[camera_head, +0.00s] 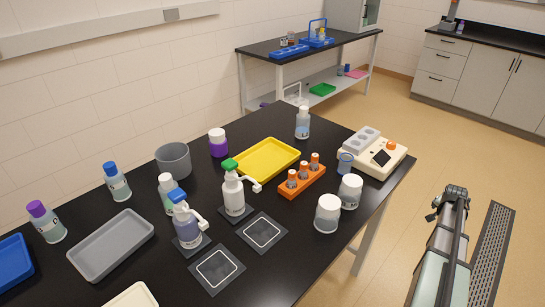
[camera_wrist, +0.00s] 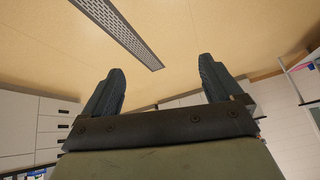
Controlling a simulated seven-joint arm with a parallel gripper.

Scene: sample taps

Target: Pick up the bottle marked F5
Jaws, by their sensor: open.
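No F5 mark is legible at this size, so I cannot tell which bottle bears it. Labelled bottles on the black table are a purple-capped one (camera_head: 47,224), a blue-capped one (camera_head: 117,184), a white-capped one (camera_head: 166,192) partly hidden, and a clear one (camera_head: 303,125) at the back. A green-topped pump bottle (camera_head: 233,196) and a blue-topped pump bottle (camera_head: 187,226) stand on dark square mats. My gripper (camera_wrist: 161,66) is open and empty in the wrist view, away from the table, with floor and cabinets behind it.
A yellow tray (camera_head: 267,159), an orange rack (camera_head: 302,181) with brown vials, a grey tray (camera_head: 112,246) and a grey cup (camera_head: 173,160) crowd the table. White jars (camera_head: 328,215) stand near the right edge, by a white instrument (camera_head: 372,157). The front right tabletop is clear.

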